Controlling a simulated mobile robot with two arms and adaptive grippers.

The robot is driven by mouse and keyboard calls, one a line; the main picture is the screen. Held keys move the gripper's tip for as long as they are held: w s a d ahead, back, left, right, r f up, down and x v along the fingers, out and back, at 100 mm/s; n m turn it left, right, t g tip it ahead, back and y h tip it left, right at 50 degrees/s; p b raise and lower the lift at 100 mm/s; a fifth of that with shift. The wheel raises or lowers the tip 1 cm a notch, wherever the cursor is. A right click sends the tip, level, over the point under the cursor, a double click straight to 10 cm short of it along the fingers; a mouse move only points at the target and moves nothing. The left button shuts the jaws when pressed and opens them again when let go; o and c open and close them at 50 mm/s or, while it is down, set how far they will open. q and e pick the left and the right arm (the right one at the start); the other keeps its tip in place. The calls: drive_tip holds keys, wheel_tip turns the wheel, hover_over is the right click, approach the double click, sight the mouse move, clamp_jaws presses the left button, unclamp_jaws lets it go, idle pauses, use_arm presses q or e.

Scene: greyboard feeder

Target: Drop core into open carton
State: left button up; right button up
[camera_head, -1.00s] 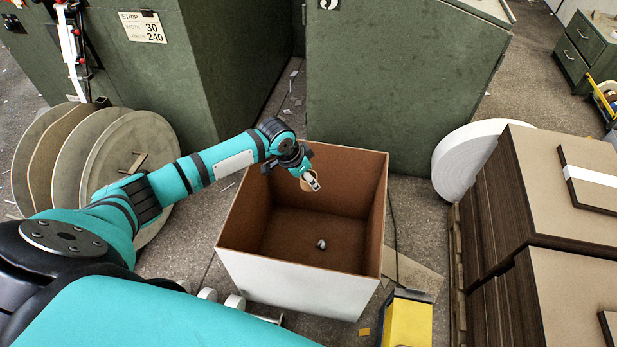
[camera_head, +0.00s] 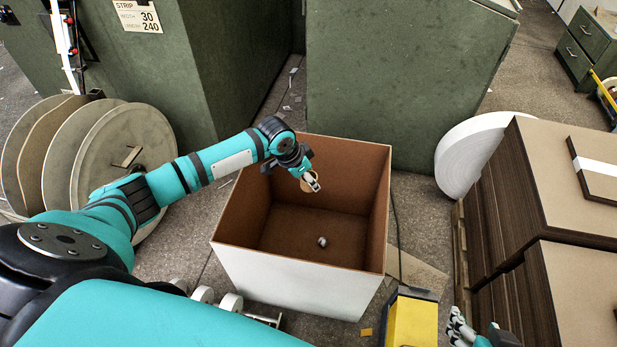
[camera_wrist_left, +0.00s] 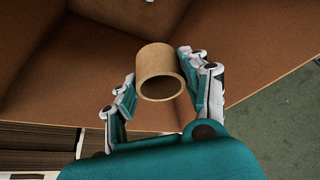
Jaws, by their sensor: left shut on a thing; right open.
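The core (camera_wrist_left: 155,57), a short tan cardboard tube, is between the fingers of my left gripper (camera_wrist_left: 158,88), which is shut on it. In the head view my left gripper (camera_head: 311,181) is over the mouth of the open carton (camera_head: 295,285), toward its back. The carton is white outside and brown inside. A small grey-and-white object (camera_head: 322,242) lies on its floor. My right gripper (camera_head: 460,328) is open and empty at the lower right edge of the head view, outside the carton and partly cut off.
A yellow box (camera_head: 412,318) stands at the carton's front right. Stacked brown boards (camera_head: 575,290) are at the right, with a white roll (camera_head: 470,155) behind. Large discs (camera_head: 125,160) stand at the left. Green cabinets (camera_head: 400,85) close off the back.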

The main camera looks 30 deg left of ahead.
use_arm(q)
drive_tip(key=o, duration=0.9)
drive_tip(key=shift+r, duration=0.1)
drive_tip(key=v, duration=1.2)
drive_tip(key=shift+a, duration=0.1)
